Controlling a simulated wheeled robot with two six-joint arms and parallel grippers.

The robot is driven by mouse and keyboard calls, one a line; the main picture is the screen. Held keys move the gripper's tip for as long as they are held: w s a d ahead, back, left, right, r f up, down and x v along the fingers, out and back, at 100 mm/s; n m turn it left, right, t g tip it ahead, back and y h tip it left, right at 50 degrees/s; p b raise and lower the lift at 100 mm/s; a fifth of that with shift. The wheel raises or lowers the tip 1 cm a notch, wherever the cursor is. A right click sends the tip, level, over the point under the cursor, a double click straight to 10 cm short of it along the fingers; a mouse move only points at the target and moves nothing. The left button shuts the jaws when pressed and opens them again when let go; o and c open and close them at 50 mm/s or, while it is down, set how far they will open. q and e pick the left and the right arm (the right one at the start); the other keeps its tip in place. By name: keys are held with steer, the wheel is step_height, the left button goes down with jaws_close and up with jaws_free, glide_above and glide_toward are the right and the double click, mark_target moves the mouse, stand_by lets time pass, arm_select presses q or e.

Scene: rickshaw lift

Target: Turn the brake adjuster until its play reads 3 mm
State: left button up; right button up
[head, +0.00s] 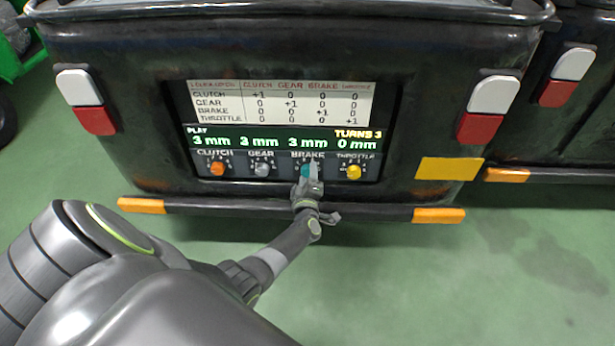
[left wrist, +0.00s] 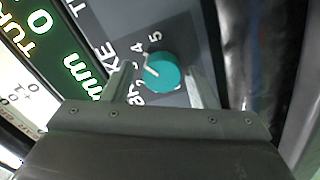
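The teal brake knob (head: 309,171) is third from the left in the knob row on the rickshaw's rear panel. The display (head: 281,140) reads 3 mm over BRAKE, and TURNS 3. My left gripper (head: 306,185) is at this knob and covers part of it. In the left wrist view the knob (left wrist: 162,71) sits between the fingers of my left gripper (left wrist: 160,84), with a small gap on both sides, so it is open. The knob's white mark points left, below the dial's 4; the number there is hidden by a finger. My right gripper is not in view.
The orange clutch knob (head: 217,168), grey gear knob (head: 263,169) and yellow throttle knob (head: 354,172) flank the brake knob closely. Clutch and gear appear to read 3 mm, throttle 0 mm. A table (head: 280,103) is above the display. The bumper bar (head: 235,208) runs below.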

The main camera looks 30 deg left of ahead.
arm_select(q)
steer(key=shift+o, duration=0.3)
steer(key=shift+s+f, duration=0.1)
steer(key=shift+s+d, duration=0.1)
steer(key=shift+s, duration=0.15)
steer(key=p+v, duration=0.3)
steer(key=v, duration=1.3)
steer(key=shift+s+d, duration=0.25)
steer(key=shift+d, duration=0.1)
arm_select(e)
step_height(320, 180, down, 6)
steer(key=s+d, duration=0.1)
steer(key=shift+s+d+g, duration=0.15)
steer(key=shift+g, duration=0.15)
